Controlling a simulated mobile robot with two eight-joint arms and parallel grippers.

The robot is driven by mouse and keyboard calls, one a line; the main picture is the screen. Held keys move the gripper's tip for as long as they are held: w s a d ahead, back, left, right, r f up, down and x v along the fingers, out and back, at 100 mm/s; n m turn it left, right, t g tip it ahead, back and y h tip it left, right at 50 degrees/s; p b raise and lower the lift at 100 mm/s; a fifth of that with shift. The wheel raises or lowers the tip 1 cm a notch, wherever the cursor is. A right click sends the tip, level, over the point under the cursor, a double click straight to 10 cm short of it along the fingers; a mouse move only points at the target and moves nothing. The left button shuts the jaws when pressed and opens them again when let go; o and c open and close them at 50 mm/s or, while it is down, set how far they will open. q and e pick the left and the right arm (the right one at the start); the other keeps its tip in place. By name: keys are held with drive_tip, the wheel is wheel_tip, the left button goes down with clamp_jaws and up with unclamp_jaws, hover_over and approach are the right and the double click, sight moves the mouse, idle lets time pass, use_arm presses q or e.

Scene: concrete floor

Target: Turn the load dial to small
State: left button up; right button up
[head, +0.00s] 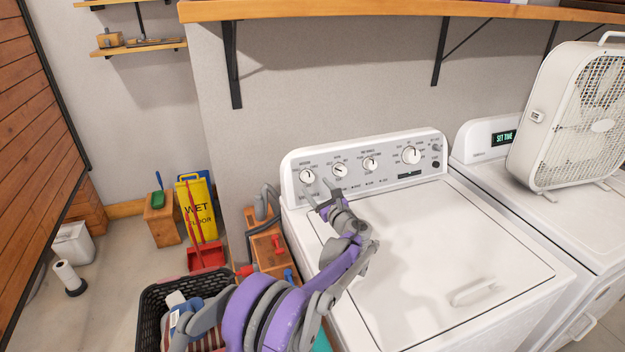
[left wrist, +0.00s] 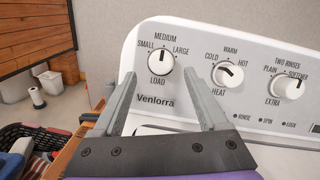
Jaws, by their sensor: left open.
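The load dial (left wrist: 160,62) is a white round knob at the left end of the washer's control panel, marked small, medium and large. Its dark pointer line stands near the top, toward medium. It also shows in the head view (head: 307,176). My left gripper (head: 316,186) is open and empty, just in front of and below the dial. In the left wrist view its two grey fingers (left wrist: 162,84) lie apart on either side below the dial, not closed on it. My right gripper is not in view.
The heat dial (left wrist: 228,75) and rinse dial (left wrist: 288,88) sit to the right on the same panel. The washer lid (head: 430,240) is shut and clear. A box fan (head: 575,120) stands on the neighbouring machine. A black basket (head: 160,300) is at lower left.

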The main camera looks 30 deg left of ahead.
sight(310, 179)
use_arm(q)
drive_tip(key=x, duration=0.5)
drive_tip(key=shift+w+a+p, duration=0.2)
drive_tip(key=shift+p, duration=0.2)
clamp_jaws()
